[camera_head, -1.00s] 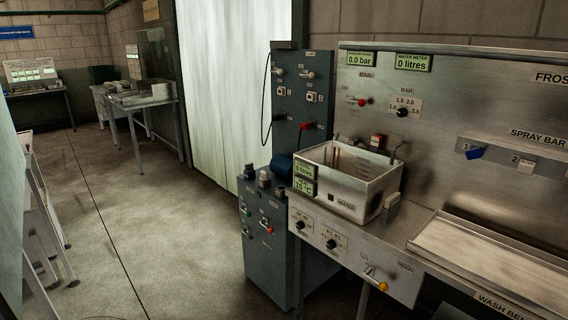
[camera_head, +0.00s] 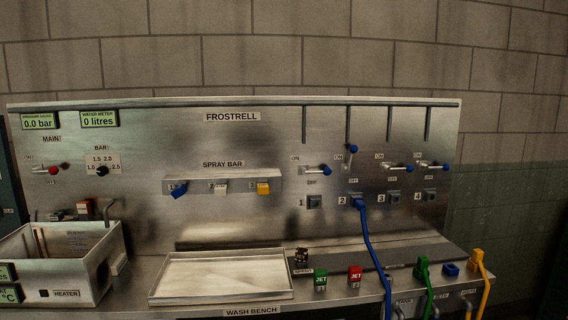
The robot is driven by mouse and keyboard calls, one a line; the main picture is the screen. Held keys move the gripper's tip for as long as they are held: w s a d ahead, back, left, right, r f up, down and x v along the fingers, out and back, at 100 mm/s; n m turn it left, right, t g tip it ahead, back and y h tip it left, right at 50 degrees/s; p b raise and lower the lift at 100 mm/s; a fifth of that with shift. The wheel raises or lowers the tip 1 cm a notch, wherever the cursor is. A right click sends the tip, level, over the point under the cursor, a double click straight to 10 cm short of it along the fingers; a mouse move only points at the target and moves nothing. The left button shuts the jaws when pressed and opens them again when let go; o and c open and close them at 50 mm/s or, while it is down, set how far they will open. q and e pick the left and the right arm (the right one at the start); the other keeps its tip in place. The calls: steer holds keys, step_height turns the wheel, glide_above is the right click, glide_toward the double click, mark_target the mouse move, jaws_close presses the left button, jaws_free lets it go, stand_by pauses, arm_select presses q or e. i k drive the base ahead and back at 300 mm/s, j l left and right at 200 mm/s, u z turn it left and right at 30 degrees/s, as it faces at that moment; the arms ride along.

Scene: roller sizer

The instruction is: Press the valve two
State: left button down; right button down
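The steel back panel (camera_head: 240,140) of the wash bench faces me in the head view. On its right side is a row of lever valves with ON and OFF labels. The valve two lever (camera_head: 351,157) stands upright with its blue tip at the top. Below it, a blue hose (camera_head: 370,245) is plugged into the socket marked 2 (camera_head: 358,202). The valve one lever (camera_head: 318,170) lies sideways, and so do the valve three lever (camera_head: 398,168) and valve four lever (camera_head: 434,167). Neither of my grippers is in view.
The spray bar (camera_head: 222,180) holds blue, white and yellow pieces. A heater basin (camera_head: 65,262) stands at left beside a shallow tray (camera_head: 222,296). Green and red JET blocks (camera_head: 320,281) sit on the bench. Green (camera_head: 428,285) and yellow hoses (camera_head: 485,285) hang at right.

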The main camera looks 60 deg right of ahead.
mark_target(353, 148)
steer(key=z, duration=2.2)
